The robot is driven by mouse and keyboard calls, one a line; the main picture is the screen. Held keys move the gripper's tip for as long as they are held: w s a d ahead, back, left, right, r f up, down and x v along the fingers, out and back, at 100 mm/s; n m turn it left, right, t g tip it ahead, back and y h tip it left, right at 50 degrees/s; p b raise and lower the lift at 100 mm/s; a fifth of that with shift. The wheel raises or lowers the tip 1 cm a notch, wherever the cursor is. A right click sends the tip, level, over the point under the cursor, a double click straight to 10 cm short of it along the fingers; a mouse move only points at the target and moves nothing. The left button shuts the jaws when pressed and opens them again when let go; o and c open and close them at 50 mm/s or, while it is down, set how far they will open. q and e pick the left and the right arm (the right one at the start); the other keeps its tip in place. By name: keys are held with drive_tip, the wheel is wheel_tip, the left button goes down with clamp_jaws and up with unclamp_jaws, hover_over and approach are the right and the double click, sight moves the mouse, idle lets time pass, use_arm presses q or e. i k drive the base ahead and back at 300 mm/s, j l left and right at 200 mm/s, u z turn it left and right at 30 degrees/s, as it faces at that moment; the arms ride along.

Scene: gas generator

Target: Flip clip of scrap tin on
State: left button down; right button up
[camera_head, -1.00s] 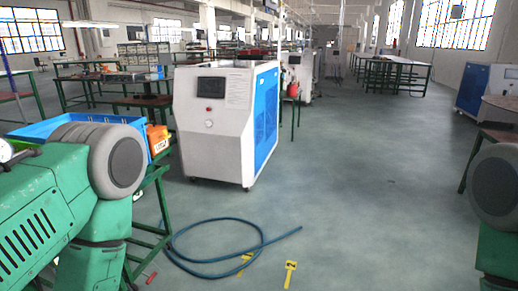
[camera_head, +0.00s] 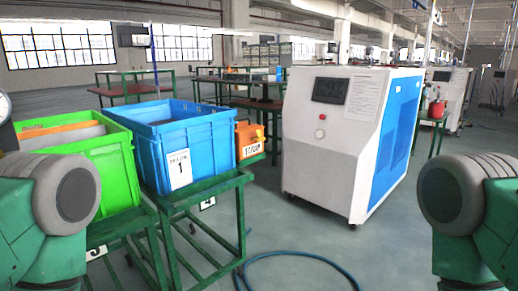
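No piece that I can name for certain as the scrap tin or its clip shows. A green bin (camera_head: 128,172) and a blue bin (camera_head: 212,150) stand side by side on green metal stands at the left. The blue bin has a white label with a "1". My arms come in at the lower left and lower right edges, with only green links and grey joints showing. Both grippers are out of view.
An orange container (camera_head: 249,140) sits right of the blue bin. A white and blue machine cabinet (camera_head: 330,150) stands at centre right. A blue hose (camera_head: 300,256) lies on the floor before it. Work tables (camera_head: 135,90) stand behind. Open floor lies between the stands and cabinet.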

sight(258, 134)
drive_tip(key=i+l+u, duration=0.65)
drive_tip(key=i+l, duration=0.15)
drive_tip(key=i+l+u, duration=0.35)
drive_tip(key=l, duration=0.2)
drive_tip(key=i+l+u, duration=0.35)
drive_tip(key=i+l, duration=0.05)
drive_tip(key=i, duration=0.1)
